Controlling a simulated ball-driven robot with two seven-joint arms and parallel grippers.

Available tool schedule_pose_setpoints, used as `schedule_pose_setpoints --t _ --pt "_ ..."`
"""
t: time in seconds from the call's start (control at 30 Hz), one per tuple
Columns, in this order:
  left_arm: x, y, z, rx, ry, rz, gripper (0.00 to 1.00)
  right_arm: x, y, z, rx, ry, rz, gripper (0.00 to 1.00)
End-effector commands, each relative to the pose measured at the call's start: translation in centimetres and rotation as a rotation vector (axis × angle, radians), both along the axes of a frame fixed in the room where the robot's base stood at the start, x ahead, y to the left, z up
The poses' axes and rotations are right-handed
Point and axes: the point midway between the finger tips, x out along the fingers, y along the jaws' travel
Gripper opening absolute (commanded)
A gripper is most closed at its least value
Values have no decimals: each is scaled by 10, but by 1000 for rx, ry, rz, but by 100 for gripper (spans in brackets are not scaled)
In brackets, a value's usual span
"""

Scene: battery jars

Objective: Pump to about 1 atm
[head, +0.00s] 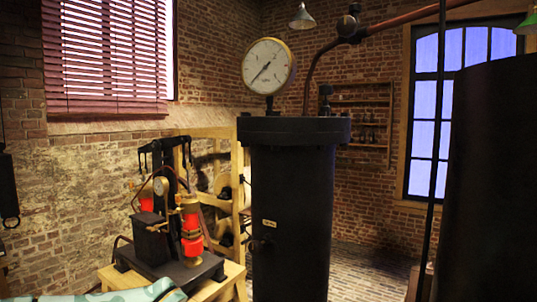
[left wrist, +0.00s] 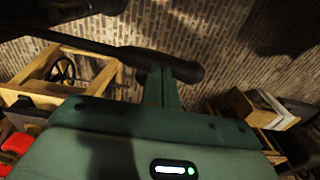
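A round white pressure gauge (head: 268,66) with a brass rim stands on a black lidded cylinder (head: 290,215); its needle points to the lower left, and its numbers are too small to read. To the left, a pump (head: 150,245) with red cylinders (head: 191,232), a small dial (head: 160,186) and a dark handle frame (head: 165,147) stands on a wooden stand. A teal part of my arm (head: 140,292) shows at the bottom left. In the left wrist view, my left gripper (left wrist: 165,85) shows as a teal body and post beside a dark bar; its grip is unclear. My right gripper is not in view.
A large dark upright form (head: 490,190) blocks the right side, with a thin dark rod (head: 437,150) beside it. A pipe (head: 330,45) runs overhead. Wooden shelves (head: 365,115) hang behind. Brick floor (head: 365,270) is clear right of the cylinder.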

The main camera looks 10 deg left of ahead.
Motion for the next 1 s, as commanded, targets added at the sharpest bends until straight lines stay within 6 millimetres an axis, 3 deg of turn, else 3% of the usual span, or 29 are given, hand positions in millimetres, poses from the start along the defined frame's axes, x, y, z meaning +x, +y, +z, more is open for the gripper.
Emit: schedule_pose_setpoints --t 0.03,0.6,0.77,1.0 --pt "0 0 -13 0 1 0 0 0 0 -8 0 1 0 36" --pt "-1 0 -105 1 3 -1 0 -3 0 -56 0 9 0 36" --pt "0 0 -87 1 0 -1 0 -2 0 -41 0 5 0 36" --pt "1 0 -24 1 -4 -1 0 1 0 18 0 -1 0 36"
